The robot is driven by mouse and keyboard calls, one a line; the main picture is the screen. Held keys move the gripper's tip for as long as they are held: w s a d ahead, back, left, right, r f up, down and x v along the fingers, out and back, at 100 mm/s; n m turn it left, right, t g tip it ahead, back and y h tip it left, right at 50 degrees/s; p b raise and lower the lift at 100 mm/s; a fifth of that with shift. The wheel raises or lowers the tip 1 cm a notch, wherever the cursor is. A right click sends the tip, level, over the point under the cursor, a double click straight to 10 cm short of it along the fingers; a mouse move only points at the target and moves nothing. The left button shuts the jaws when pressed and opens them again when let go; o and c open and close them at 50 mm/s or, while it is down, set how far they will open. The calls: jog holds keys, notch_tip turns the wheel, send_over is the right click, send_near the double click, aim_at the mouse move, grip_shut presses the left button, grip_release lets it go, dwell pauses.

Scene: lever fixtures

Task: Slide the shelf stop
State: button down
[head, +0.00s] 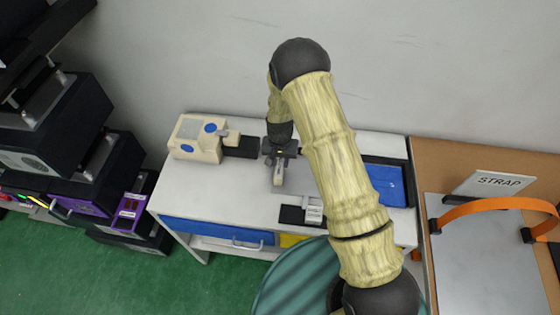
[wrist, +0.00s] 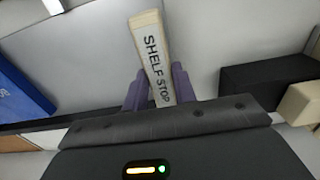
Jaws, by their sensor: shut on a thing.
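The shelf stop is a narrow cream bar (wrist: 151,38) with "SHELF STOP" in dark letters. In the wrist view it stands between the two purple fingers of my gripper (wrist: 158,84), which is shut on its lower end. In the head view the bar (head: 278,178) shows as a small pale piece at my dark gripper (head: 279,152), over the white table (head: 235,190). The gripper body hides the bar's lower end in the wrist view.
A cream device with blue discs (head: 190,151) and a black block (head: 240,147) stand left of my gripper. A black fixture with pale parts (head: 291,214) lies nearer. A blue panel (head: 386,184) and an orange strap (head: 492,206) are to the right.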

aim_at(279, 162)
jog(key=shift+a+r, duration=0.1)
jog(key=shift+a, duration=0.25)
jog(key=c, duration=1.1)
grip_release()
jog(key=shift+a, duration=0.1)
jog(key=shift+d, duration=0.25)
notch_tip(279, 162, up, 17)
jog(key=b, duration=0.3)
jog(key=shift+a+r, duration=0.1)
jog(key=shift+r, duration=0.05)
